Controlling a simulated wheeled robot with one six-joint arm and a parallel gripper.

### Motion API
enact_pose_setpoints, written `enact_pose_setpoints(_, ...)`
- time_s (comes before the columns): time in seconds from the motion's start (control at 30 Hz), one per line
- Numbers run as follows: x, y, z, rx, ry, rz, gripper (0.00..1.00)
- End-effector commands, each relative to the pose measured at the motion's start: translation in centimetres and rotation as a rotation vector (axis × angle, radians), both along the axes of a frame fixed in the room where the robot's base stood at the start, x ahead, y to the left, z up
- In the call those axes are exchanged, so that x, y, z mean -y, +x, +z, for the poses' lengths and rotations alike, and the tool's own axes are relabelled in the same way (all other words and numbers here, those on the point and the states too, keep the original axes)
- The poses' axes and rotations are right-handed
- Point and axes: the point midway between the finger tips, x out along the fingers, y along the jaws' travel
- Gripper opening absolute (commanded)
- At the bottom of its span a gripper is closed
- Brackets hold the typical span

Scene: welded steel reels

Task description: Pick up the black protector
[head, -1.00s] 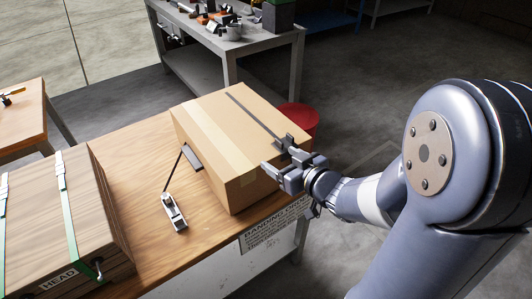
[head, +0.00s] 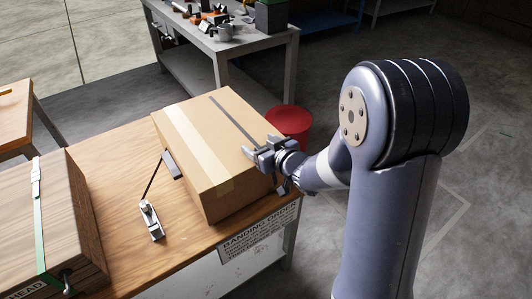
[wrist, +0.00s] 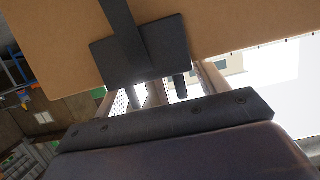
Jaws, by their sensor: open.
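The black protector (wrist: 140,50) is a flat dark plate on the edge of a cardboard box (head: 195,135), with a dark strap (wrist: 122,20) running over it in the wrist view. In the head view it is mostly hidden behind my gripper (head: 264,154) at the box's right top edge. My gripper is open and empty. In the wrist view its fingers (wrist: 157,92) reach toward the protector's lower edge. I cannot tell whether they touch it.
The box stands on a wooden table (head: 115,210) with a grey strapping tool (head: 151,220) on its left. A strapped wooden crate (head: 40,220) is at the lower left. A red bin (head: 290,122) stands on the floor behind. A cluttered bench (head: 225,45) is at the back.

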Motion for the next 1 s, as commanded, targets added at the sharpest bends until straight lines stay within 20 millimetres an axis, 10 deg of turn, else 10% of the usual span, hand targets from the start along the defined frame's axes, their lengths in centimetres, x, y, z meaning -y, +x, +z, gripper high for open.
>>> enact_pose_setpoints(0.17, 0.00, 0.00, 0.01, 0.000, 0.000, 0.000, 0.69)
enact_pose_setpoints(0.73, 0.00, -0.02, 0.04, 0.001, 0.001, 0.000, 0.22)
enact_pose_setpoints(1.0, -0.01, -0.01, 0.29, 0.002, 0.001, 0.001, 0.21)
